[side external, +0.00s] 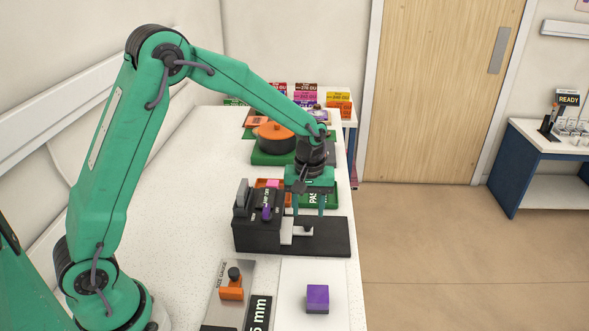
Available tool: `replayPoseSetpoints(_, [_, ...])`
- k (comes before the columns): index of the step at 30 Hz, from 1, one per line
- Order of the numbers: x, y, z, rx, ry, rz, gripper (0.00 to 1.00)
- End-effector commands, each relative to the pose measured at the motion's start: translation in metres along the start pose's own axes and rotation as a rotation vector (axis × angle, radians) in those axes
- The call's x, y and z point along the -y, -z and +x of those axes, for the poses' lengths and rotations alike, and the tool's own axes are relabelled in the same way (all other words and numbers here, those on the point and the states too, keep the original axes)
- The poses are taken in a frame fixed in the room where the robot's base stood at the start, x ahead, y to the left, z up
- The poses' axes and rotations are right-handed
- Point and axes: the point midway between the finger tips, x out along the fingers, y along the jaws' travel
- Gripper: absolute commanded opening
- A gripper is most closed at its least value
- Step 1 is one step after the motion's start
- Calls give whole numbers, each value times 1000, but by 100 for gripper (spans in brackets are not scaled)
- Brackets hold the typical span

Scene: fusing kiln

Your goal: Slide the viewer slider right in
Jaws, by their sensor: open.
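A black viewer-like unit (258,236) stands on the white bench, with a long dark base (335,240) extending to the right. A pale slider piece (290,231) with a small dark knob (307,229) sits on this base, against the unit's right side. Whether the fingertips touch the knob or slider cannot be told. The gripper appears empty.
A purple knob (267,213) is on the unit's front. A size gauge (225,305) with an orange slide (232,288) and a purple cube (317,298) are nearer. The bench's left side is clear.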

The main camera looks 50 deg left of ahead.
Motion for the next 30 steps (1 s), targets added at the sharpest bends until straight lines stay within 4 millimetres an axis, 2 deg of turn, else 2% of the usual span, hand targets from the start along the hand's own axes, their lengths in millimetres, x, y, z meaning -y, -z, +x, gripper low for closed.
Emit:
replayPoseSetpoints(3, [0, 0, 15, 2, 2, 0, 44])
replayPoseSetpoints(9, [0, 0, 30, 1, 1, 0, 44])
replayPoseSetpoints(20, [0, 0, 33, 0, 0, 0, 44])
replayPoseSetpoints(24, [0, 0, 33, 0, 0, 0, 17])
replayPoseSetpoints(27, [0, 0, 33, 0, 0, 0, 0])
replayPoseSetpoints(30, [0, 0, 33, 0, 0, 0, 0])
